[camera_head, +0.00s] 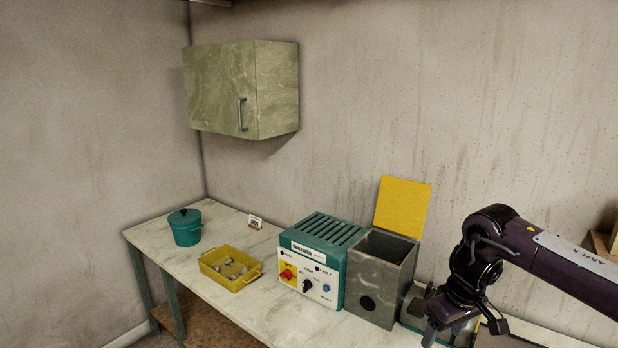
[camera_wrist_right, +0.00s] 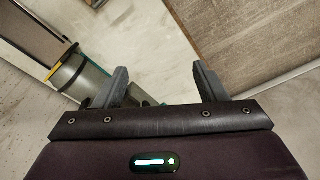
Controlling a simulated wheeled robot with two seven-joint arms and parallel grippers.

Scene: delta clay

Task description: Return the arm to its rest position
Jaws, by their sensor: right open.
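My right arm (camera_head: 560,262) comes in from the right in the head view, bent downward at the wrist. My right gripper (camera_head: 445,325) hangs low at the right end of the table, in front of and to the right of the grey box. In the right wrist view the two fingers of the right gripper (camera_wrist_right: 162,88) stand wide apart with nothing between them. My left gripper and left arm are not in view.
The table (camera_head: 262,320) holds a teal pot (camera_head: 186,232), a yellow tray (camera_head: 232,282) with small pieces, a teal control box (camera_head: 318,262) and a grey box (camera_head: 378,290) with its yellow lid (camera_head: 403,206) raised. A green cabinet (camera_head: 225,90) hangs above.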

